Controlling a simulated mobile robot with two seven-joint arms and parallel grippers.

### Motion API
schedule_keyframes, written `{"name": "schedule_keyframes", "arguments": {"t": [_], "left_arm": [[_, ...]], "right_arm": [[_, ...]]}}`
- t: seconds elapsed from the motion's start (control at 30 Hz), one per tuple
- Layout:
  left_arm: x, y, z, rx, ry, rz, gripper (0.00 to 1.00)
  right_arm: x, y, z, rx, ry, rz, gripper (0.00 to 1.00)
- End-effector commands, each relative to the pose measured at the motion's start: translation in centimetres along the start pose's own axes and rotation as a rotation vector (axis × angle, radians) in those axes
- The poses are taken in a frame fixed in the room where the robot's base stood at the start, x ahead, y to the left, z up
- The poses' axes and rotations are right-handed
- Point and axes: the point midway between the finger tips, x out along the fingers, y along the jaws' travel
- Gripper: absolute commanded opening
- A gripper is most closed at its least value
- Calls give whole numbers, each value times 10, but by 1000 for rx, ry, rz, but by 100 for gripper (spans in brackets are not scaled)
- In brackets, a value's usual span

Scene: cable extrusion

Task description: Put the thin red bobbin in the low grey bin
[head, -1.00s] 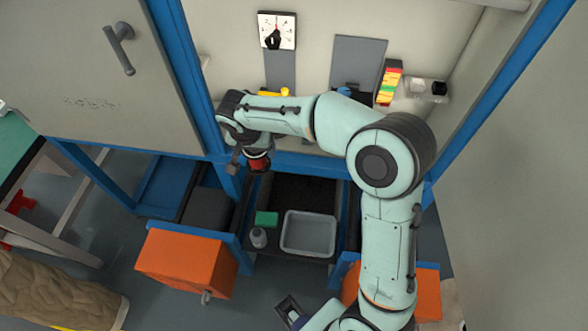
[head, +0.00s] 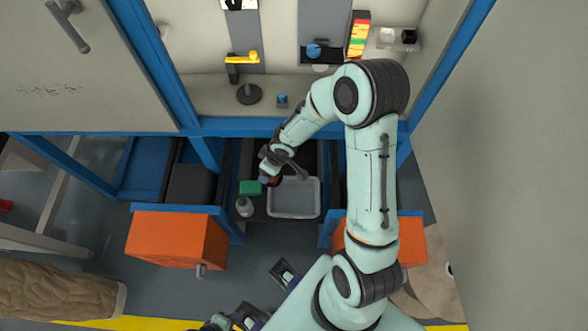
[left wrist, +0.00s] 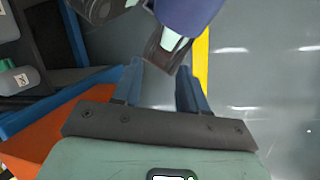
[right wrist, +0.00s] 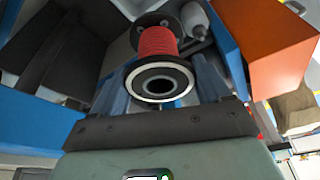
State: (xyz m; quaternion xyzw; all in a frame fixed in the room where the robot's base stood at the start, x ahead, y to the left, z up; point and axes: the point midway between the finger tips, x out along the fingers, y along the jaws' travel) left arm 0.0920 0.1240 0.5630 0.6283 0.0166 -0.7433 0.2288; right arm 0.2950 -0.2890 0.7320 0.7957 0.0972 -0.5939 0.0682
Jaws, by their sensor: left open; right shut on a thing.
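The thin red bobbin (right wrist: 158,48) is in my right gripper (right wrist: 163,88), its red winding and black-and-white end flange showing in the right wrist view. My left gripper (left wrist: 155,85) is open and empty, pointing at the floor area in the left wrist view.
Orange boxes (head: 178,240) flank the low shelf. A blue frame beam (head: 240,127) runs above it. The workbench behind holds a black spindle (head: 249,94).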

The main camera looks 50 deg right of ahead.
Motion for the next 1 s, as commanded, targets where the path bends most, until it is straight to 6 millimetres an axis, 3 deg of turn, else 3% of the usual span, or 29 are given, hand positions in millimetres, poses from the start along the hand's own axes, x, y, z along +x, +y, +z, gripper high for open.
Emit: {"name": "schedule_keyframes", "arguments": {"t": [0.1, 0.27, 0.47, 0.8, 1.0], "left_arm": [[0, 0, 0, 0, 0, 0, 43], [9, -3, 1, -1, -3, -1, 43], [42, -14, -4, -3, 4, 0, 43], [86, -20, -43, 2, 105, 15, 43], [95, -25, -72, -4, 181, 13, 43]], "right_arm": [[-1, 7, 20, -25, 6, -5, 47], [8, 9, 32, -45, 10, -9, 47], [54, 8, 46, -47, 8, -10, 47], [131, 9, 67, -47, 8, -10, 47], [149, 10, 73, -44, 10, -8, 47]]}}
